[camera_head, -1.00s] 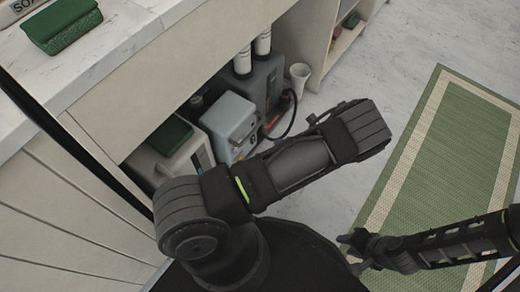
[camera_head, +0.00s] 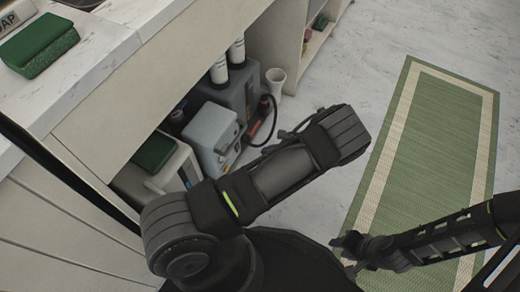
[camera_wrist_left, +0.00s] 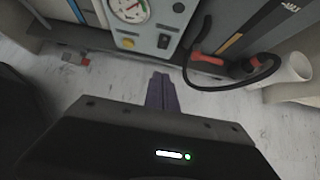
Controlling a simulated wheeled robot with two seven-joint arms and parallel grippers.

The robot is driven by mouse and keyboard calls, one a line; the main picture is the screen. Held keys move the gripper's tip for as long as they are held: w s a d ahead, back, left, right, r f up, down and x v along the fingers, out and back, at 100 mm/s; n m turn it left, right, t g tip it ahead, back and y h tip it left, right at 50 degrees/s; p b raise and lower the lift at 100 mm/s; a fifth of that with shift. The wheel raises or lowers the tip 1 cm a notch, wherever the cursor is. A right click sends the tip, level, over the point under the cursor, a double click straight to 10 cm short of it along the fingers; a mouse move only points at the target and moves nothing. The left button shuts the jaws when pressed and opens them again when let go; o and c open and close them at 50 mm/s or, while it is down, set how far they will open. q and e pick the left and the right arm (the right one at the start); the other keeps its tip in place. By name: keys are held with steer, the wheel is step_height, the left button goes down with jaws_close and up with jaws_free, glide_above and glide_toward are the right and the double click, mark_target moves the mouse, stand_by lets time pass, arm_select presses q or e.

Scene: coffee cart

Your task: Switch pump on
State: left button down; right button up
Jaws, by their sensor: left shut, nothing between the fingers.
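The likely pump is a light grey-blue box (camera_head: 212,135) in the open space under the counter. In the left wrist view its front panel (camera_wrist_left: 144,38) shows a round gauge (camera_wrist_left: 130,8), a yellow button (camera_wrist_left: 127,43) and a small dark switch (camera_wrist_left: 163,41). My left gripper (camera_wrist_left: 162,80) is shut and empty. Its fingertips point toward the panel's lower edge, apart from it and below the switch. In the head view it is mostly hidden behind my left arm. My right gripper (camera_head: 350,242) is low over the floor; its jaws are too small to read.
A dark grey machine (camera_head: 238,95) with white-topped cylinders stands behind the box. A black hose (camera_wrist_left: 270,70) and white cup (camera_wrist_left: 292,68) are to the right. A beige unit (camera_head: 165,170) stands to the left. The counter (camera_head: 120,45) overhangs; a green mat (camera_head: 425,140) lies on the floor.

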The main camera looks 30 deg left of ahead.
mark_target(237, 148)
arm_select(q)
steer(key=a+r+b+x, duration=0.1)
steer(key=a+b+x, duration=0.1)
steer(key=x, duration=1)
steer(key=shift+r+b, duration=0.35)
steer(key=shift+b, duration=0.5)
